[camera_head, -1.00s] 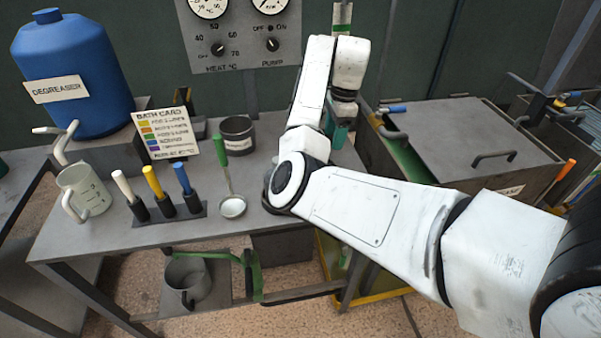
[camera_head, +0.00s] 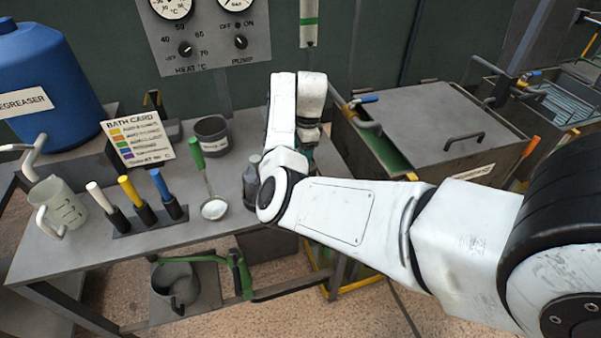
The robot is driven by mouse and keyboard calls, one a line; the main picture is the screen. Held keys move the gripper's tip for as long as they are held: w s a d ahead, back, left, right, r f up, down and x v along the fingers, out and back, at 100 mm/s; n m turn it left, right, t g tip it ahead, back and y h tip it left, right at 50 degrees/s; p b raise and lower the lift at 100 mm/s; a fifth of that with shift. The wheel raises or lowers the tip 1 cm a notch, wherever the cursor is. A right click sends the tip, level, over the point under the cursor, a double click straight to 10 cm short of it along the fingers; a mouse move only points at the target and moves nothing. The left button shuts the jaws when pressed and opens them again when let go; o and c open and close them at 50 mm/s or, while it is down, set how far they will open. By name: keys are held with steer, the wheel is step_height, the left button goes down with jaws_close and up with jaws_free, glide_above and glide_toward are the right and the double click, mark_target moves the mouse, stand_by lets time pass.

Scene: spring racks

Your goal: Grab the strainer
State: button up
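A tool with a green handle and a pale round bowl (camera_head: 213,209) lies on the grey table, handle tilted back; it may be the strainer, but I cannot tell whether the bowl has mesh. My white arm reaches across the table to the right of it. My gripper (camera_head: 309,146) hangs at the arm's far end, mostly hidden behind the arm links, near the table's right end. It is apart from the green-handled tool, and its fingers cannot be made out.
A dark cup (camera_head: 212,137), a rack of coloured handles (camera_head: 150,222), a measuring jug (camera_head: 60,208) and a bath card (camera_head: 138,137) stand on the table. A grey bottle (camera_head: 252,178) is beside my elbow. A lidded tank (camera_head: 440,124) stands to the right.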

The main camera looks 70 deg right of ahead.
steer(key=shift+f, duration=0.25)
jaws_close()
stand_by(0.4)
